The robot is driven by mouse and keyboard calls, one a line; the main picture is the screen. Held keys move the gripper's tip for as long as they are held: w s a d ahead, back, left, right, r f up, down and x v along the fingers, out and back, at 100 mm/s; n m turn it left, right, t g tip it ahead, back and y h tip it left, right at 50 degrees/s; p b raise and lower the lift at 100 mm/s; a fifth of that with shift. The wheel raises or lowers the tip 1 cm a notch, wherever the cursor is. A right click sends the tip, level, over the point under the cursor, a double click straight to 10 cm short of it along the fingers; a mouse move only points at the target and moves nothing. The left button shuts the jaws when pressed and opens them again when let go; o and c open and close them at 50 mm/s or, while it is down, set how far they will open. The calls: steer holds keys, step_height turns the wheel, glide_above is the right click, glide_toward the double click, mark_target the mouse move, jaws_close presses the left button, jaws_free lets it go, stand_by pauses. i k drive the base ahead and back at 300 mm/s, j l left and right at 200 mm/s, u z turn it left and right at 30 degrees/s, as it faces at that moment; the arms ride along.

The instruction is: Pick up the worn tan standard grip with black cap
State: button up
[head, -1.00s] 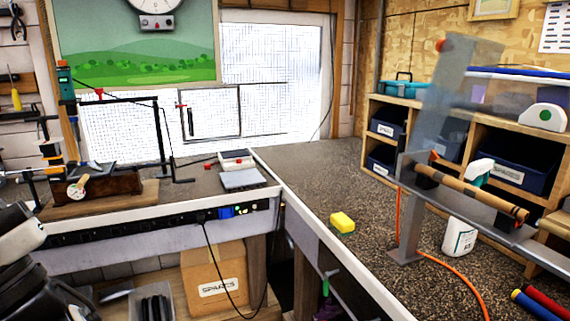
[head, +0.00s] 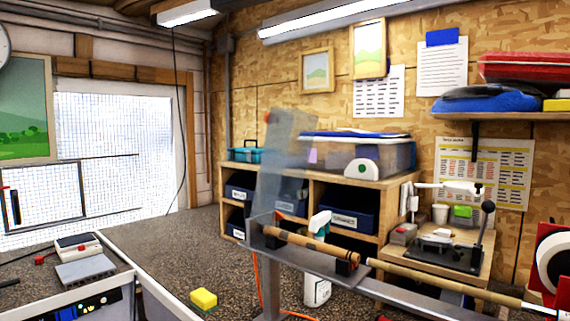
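A tan, rod-like grip (head: 310,243) lies along a grey metal rail (head: 350,275) right of centre in the head view. It slopes down to the right, and its right end rests at a dark support. It may be the worn tan grip; I cannot make out a black cap or wear at this size. A thin tan shaft (head: 450,289) continues in line with it to the right. My gripper is not in view.
A translucent upright panel (head: 282,165) stands behind the rail's left end. A white bottle (head: 317,291) stands below the rail, and a yellow block (head: 203,299) is left of it. Cubby shelving (head: 375,190) is behind. A side bench with a lever press (head: 455,245) is at right.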

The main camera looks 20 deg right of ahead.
mark_target(292, 238)
steer(key=i+j+z, duration=0.1)
steer(key=z, duration=1.1)
steer(key=j+z, duration=1.05)
steer(key=j, duration=0.3)
steer(key=k+j+z, duration=0.2)
steer(key=j, duration=0.35)
steer(key=k+j, duration=0.1)
steer(key=j, duration=0.35)
steer(key=j+z, duration=0.1)
steer(key=j, duration=0.35)
steer(key=k+j, duration=0.15)
steer(key=j, duration=0.3)
steer(key=k+j, duration=0.1)
steer(key=j, duration=0.35)
steer(key=k+j+z, duration=0.1)
steer(key=j, duration=0.35)
steer(key=l+u, duration=0.1)
steer(key=l, duration=0.25)
steer(key=k+l+u, duration=0.15)
steer(key=l, duration=0.2)
steer(key=i+l, duration=0.05)
